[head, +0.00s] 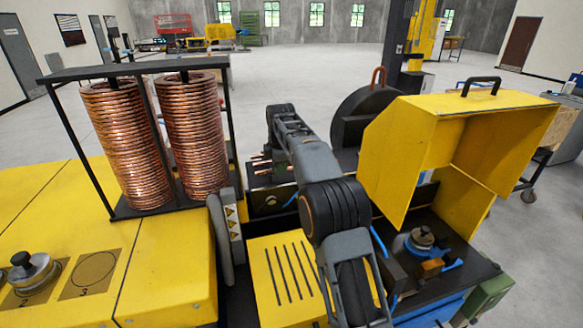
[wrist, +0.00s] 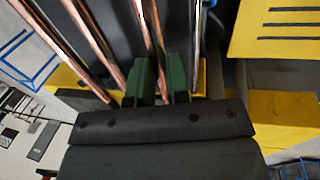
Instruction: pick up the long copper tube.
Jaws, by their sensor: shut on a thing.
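In the wrist view, my gripper (wrist: 161,68) has its two dark green fingers closed around a copper tube (wrist: 153,35), which runs up and away from between them. In the head view, the gripper is hidden behind my arm, and a few short copper tube ends (head: 261,160) show just left of the arm.
Other tubes lie close on both sides: a copper one on the left (wrist: 92,42) and a shiny one on the right (wrist: 197,50). Two copper coils (head: 124,145) stand in a black frame. A yellow hood (head: 405,140) stands open right of my arm.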

